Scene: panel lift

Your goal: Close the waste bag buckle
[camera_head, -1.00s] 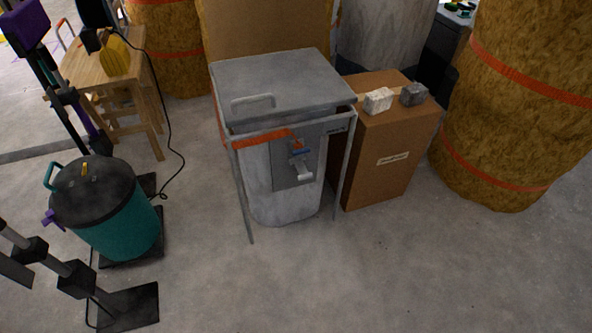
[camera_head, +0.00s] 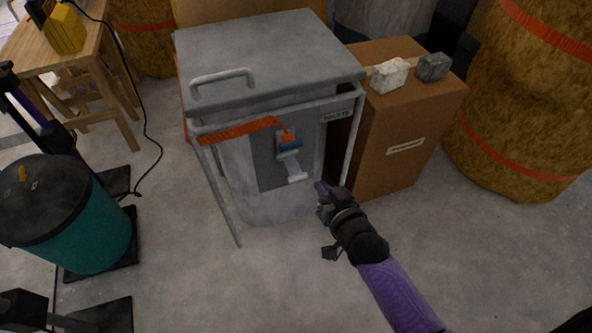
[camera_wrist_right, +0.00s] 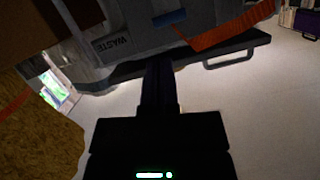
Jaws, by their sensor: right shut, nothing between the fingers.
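The grey waste bag stand (camera_head: 270,62) fills the middle of the head view, with a pale bag (camera_head: 235,165) hanging in its frame. An orange strap (camera_head: 235,130) runs along its front to the buckle (camera_head: 289,150). The buckle has a blue part and a pale lever that hangs down over a grey plate (camera_head: 266,172). My right gripper (camera_head: 321,188) is shut and empty, to the right of and slightly below the lever, apart from it in the picture. In the right wrist view, the gripper (camera_wrist_right: 158,70) is dark and covers part of the stand; the strap (camera_wrist_right: 228,34) and a blue part show beyond.
A brown cardboard box (camera_head: 405,130) stands right of the stand with two stone-like blocks on top. A straw-coloured bale (camera_head: 525,110) is farther right. A teal bin (camera_head: 95,235) with a dark lid stands at left, near a wooden table (camera_head: 60,72).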

